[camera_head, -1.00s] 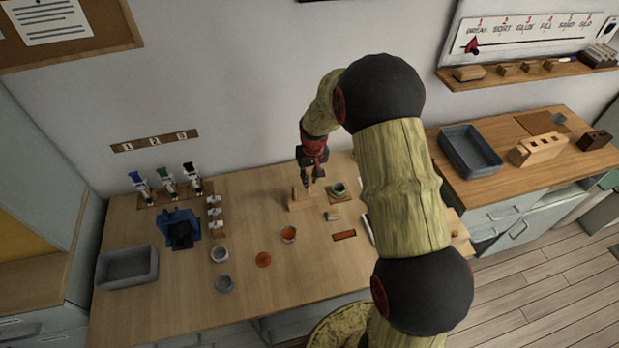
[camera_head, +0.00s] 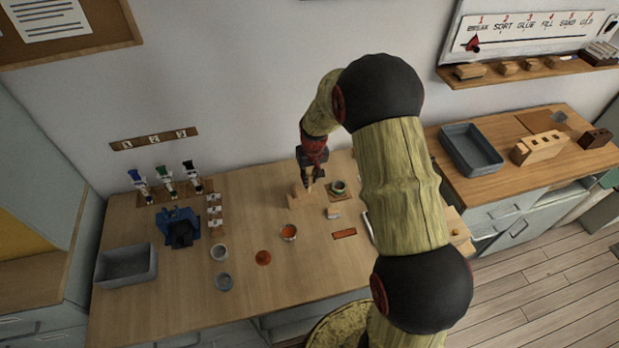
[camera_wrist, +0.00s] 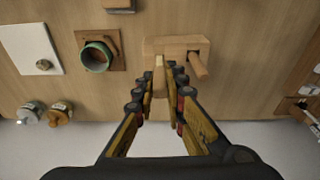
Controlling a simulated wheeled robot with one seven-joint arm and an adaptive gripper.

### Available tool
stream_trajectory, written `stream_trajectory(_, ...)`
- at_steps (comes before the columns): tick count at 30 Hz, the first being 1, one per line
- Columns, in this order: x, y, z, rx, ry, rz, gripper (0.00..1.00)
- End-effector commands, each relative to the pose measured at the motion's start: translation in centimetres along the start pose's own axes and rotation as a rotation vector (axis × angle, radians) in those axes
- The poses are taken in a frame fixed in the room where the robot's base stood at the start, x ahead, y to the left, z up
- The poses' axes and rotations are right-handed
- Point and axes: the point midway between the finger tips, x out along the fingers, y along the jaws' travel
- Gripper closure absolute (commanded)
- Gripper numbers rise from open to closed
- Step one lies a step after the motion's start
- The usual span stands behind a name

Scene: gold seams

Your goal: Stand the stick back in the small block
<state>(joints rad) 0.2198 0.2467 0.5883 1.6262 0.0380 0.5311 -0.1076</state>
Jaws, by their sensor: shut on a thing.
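My gripper (camera_wrist: 163,72) is shut on a pale wooden stick (camera_wrist: 158,78), seen nearly end-on between the fingers. In the head view my gripper (camera_head: 310,184) points down over the small wooden block (camera_head: 299,201). In the wrist view the block (camera_wrist: 175,45) lies just beyond the fingertips. Another stick (camera_wrist: 197,65) stands in the block's right part. The held stick's far end overlaps the block's near edge. I cannot tell whether it is in a hole or above it.
A green-rimmed cup (camera_wrist: 97,55) on a wooden square is close left of the block in the wrist view. An orange-filled cup (camera_head: 288,232) and a small pale block (camera_head: 333,212) stand nearer in the head view.

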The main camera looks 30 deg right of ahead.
Motion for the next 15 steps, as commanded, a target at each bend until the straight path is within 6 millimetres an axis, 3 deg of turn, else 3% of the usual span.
stream_trajectory(15,1.05,0.01,0.15,0.0,0.0,0.0,0.99)
